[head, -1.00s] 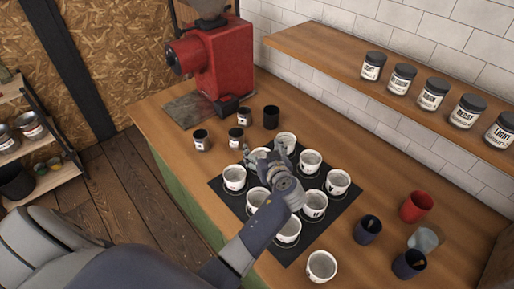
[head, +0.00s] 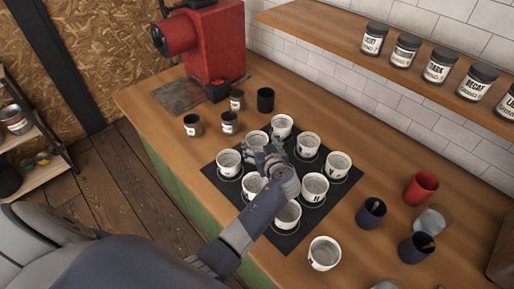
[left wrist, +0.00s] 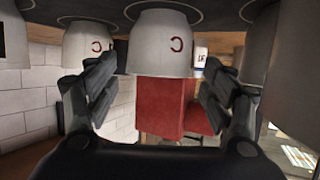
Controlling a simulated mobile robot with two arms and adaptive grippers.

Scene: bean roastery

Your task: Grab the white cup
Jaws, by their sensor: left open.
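Several white cups with dark lettering stand upright on a black mat (head: 335,189), so I cannot tell which one is meant. My left gripper (head: 263,150) reaches over the mat, open, its fingers near a white cup (head: 256,138) in the back rows, which it partly hides. In the left wrist view the scene is upside down. There a white cup (left wrist: 160,42) with a red C lies ahead between the open fingers of the left gripper (left wrist: 155,95), with no visible contact. Another white cup (left wrist: 88,43) marked C is beside it. My right gripper is not in view.
One white cup (head: 324,253) stands off the mat near the front. A red cup (head: 421,187), dark cups (head: 371,213) and a grey cup (head: 432,221) stand at right. Small dark jars (head: 192,125) and a red grinder (head: 207,45) are at the back left. A shelf (head: 300,18) holds jars.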

